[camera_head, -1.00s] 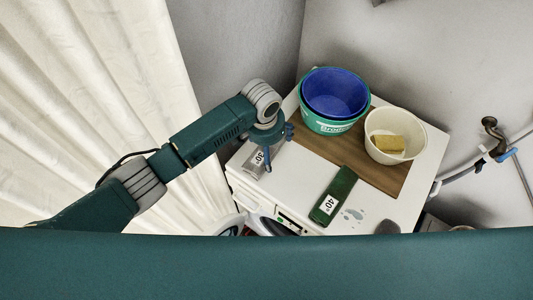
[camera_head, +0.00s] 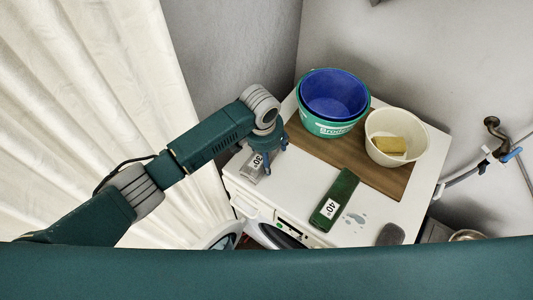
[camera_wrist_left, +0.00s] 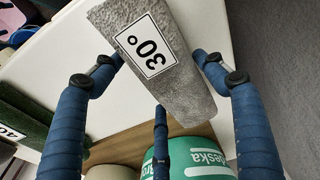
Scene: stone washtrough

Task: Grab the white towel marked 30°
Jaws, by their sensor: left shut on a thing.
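The towel marked 30° (camera_head: 251,173) looks light grey with a white label. It is at the left edge of the white machine top, partly hidden under my left gripper (camera_head: 267,163). In the left wrist view the towel (camera_wrist_left: 188,97) looks speckled grey. There the blue fingers of my left gripper (camera_wrist_left: 158,76) are around it, two at its sides and one at its end, shut on it. I cannot tell whether it is lifted. A green towel marked 40° (camera_head: 337,193) lies apart to the right. My right gripper is not in view.
A blue tub (camera_head: 334,92) inside a green bucket (camera_head: 327,127) and a cream bucket (camera_head: 376,154) with a yellow sponge stand on a brown board (camera_head: 312,148). A grey stone-like piece (camera_head: 390,235) lies at the front right. The white top is clear between the towels.

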